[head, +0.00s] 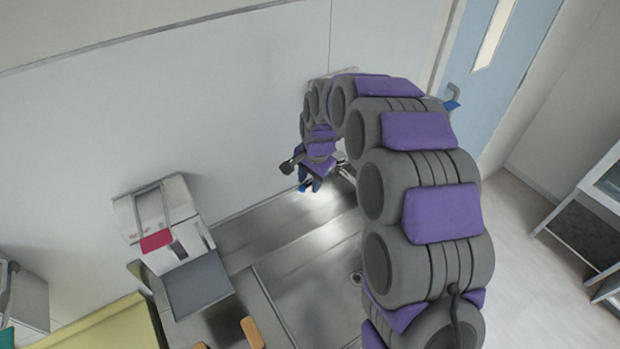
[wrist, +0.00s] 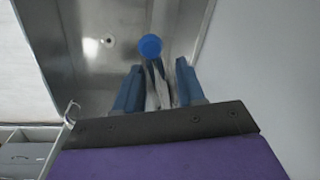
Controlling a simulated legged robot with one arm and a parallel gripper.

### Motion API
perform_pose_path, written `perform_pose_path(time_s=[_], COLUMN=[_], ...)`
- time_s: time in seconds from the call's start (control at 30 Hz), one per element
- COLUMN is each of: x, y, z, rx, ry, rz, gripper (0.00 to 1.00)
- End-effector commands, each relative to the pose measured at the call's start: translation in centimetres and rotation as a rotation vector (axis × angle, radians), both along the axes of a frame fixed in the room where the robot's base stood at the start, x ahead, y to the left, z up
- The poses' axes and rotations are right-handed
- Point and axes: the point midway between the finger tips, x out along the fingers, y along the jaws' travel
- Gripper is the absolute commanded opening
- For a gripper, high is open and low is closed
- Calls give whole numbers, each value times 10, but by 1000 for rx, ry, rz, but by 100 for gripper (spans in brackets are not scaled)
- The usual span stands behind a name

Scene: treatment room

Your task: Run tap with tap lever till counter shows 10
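My gripper (head: 313,184) is at the back of the steel sink, beside the wall. In the wrist view my gripper (wrist: 158,82) has its two blue fingers apart. A bright blue round end (wrist: 150,46), which looks like the tap lever's tip, shows just beyond and between the fingertips, with grey parts behind it. I cannot tell whether a finger touches it. The tap body is mostly hidden behind my arm in the head view. No counter reading is visible, and I see no clear water stream.
The steel sink top (head: 280,235) runs along the wall, with a drain (head: 356,279). A white dispenser (head: 165,220) with a red label and a grey tray (head: 197,285) stands to the left. A blue door (head: 505,70) and open floor (head: 520,230) are to the right.

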Motion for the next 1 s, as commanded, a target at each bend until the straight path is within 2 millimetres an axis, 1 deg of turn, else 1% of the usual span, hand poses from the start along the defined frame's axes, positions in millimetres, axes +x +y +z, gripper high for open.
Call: perform_pose_path(time_s=[0.03, 0.07, 0.43, 0.9, 1.0], x=[0, 0, 0, 1, -1], y=[0, 0, 0, 1, -2], z=[0, 0, 0, 0, -1], rx=[0, 0, 0, 0, 0], ry=[0, 0, 0, 0, 0], rz=[0, 0, 0, 1, 19], gripper=[39, 36, 0, 0, 0])
